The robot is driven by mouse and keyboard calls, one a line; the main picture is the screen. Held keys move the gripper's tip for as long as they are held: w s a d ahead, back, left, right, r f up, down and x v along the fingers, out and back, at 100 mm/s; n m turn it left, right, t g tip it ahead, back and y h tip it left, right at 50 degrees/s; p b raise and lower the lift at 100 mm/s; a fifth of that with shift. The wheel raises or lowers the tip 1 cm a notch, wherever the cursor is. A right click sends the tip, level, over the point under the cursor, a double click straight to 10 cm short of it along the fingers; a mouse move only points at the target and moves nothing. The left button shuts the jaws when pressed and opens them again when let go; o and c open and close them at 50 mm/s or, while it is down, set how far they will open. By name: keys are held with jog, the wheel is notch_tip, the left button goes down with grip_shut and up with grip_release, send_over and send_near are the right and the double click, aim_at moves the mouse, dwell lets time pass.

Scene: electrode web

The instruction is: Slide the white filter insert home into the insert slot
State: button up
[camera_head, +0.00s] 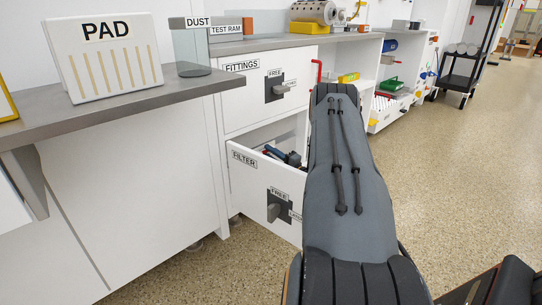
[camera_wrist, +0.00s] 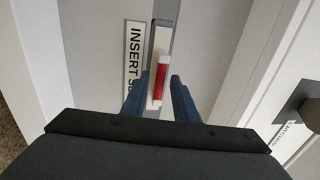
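In the wrist view, a narrow slot with a grey rim (camera_wrist: 161,28) runs along the drawer bottom, beside a label reading "INSERT S…" (camera_wrist: 134,58). A small piece with a red middle and white end (camera_wrist: 162,78), perhaps the filter insert's grip, stands at the slot between my gripper's blue fingers (camera_wrist: 160,84). The fingers look apart, with gaps beside the red piece; its lower part and depth in the slot cannot be made out. In the head view, my gripper (camera_head: 283,155) is inside the open drawer labelled FILTER (camera_head: 243,160), partly hidden by my arm.
The drawer's latch knob (camera_head: 273,212) points toward the FREE label; it also shows in the wrist view (camera_wrist: 305,102). White drawer walls stand close on both sides. The FITTINGS drawer (camera_head: 243,100) above is shut. A PAD box (camera_head: 105,58) and DUST container (camera_head: 192,50) stand on the counter.

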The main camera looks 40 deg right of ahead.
jog(key=shift+o, duration=0.2)
jog(key=shift+s, duration=0.1)
jog(key=s+f+p, duration=0.1)
jog(key=s+p, duration=0.2)
jog(key=s, duration=0.4)
jog(key=shift+s+d+p, duration=0.25)
jog(key=shift+s+p, duration=0.05)
dwell(0.5)
